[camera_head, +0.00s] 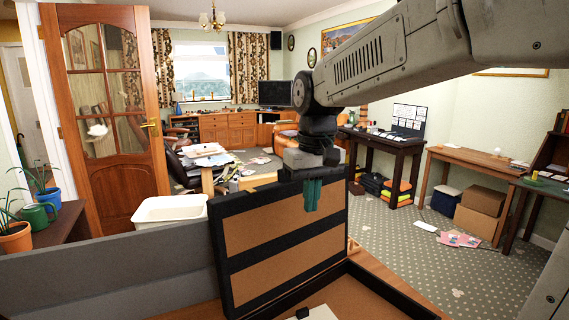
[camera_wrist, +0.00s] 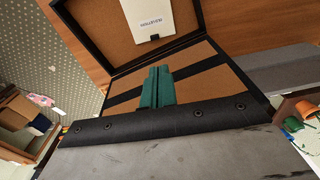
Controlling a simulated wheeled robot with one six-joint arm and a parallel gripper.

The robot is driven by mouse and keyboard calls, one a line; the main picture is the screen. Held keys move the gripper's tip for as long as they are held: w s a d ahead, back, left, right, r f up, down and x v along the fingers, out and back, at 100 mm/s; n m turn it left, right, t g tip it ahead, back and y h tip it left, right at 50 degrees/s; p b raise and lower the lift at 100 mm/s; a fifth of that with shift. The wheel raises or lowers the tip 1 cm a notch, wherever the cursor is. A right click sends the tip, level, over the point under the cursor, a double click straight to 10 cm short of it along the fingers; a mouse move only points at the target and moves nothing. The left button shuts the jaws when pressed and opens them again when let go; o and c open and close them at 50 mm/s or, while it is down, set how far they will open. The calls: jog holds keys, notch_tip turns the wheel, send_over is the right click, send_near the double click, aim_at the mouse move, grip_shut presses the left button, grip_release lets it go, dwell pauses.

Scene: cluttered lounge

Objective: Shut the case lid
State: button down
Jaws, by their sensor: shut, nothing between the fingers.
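The case is open. Its lid (camera_head: 282,232), black-edged with brown panels and dark bands, stands steeply raised with its inner face towards the head camera. The lid's inside also shows in the wrist view (camera_wrist: 214,86). The case base (camera_head: 390,291) lies flat at the bottom of the head view; in the wrist view its brown floor (camera_wrist: 93,27) is beyond the lid. My gripper (camera_head: 312,194) has teal fingers, shut and empty, pointing down at the lid's top edge, on its inner-face side. The wrist view shows the fingertips (camera_wrist: 157,72) against the lid's inside. I cannot tell whether they touch it.
A white labelled card (camera_wrist: 147,18) lies in the base. A white tub (camera_head: 170,211) stands behind the lid to the left, beyond a grey panel (camera_head: 110,270). Potted plants (camera_head: 15,237) are at far left. Open carpet (camera_head: 390,225) lies to the right.

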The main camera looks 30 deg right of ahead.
jog(key=shift+n+t, duration=0.5)
jog(key=shift+t, duration=0.1)
jog(key=w+d+r, duration=0.1)
jog(key=w, duration=0.4)
jog(key=w+d+r, duration=0.1)
jog(key=w+r, duration=0.1)
jog(key=w, duration=0.4)
jog(key=w+d+r, duration=0.1)
jog(key=w+r, duration=0.1)
jog(key=w, duration=0.4)
jog(key=shift+w, duration=0.2)
jog(key=w+r+n+t, duration=0.1)
jog(key=w+r, duration=0.3)
jog(key=r, duration=0.2)
notch_tip(320, 180, down, 10)
jog(key=s, duration=0.1)
jog(key=shift+s+d+r, duration=0.15)
jog(key=shift+d, duration=0.2)
jog(key=shift+s, duration=0.1)
